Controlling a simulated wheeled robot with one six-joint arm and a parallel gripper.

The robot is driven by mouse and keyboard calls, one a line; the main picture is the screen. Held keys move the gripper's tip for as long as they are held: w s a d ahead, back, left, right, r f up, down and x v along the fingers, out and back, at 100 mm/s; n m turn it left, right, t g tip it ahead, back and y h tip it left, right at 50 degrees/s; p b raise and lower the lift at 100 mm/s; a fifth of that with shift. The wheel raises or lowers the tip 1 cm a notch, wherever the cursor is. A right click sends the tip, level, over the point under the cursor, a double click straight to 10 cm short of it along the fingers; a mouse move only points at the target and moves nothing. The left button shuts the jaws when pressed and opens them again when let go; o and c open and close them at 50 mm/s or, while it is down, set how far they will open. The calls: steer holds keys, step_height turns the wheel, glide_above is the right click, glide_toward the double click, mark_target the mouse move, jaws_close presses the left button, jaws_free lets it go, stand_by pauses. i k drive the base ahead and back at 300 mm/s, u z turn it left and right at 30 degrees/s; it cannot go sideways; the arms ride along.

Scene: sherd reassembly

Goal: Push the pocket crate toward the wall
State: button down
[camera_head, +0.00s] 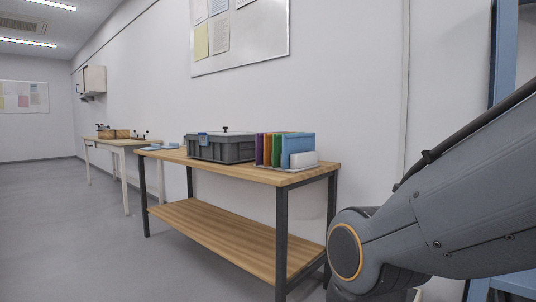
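My gripper is out of view. Only my grey arm shows at the right, apart from the crate.
Right of the crate, upright coloured panels (298,144) and a white block (303,160) stand on a tray near the table's (240,170) right end. Light blue items lie left of the crate. A second table (118,142) with boxes stands farther back. The floor (70,220) at left is clear.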

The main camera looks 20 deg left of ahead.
mark_target(232, 150)
steer(key=u, duration=0.6)
steer(key=i, duration=0.45)
steer(key=u, duration=1.25)
steer(key=i, duration=1.75)
steer(key=z, duration=1.1)
steer(key=i, duration=0.8)
steer(key=z, duration=0.9)
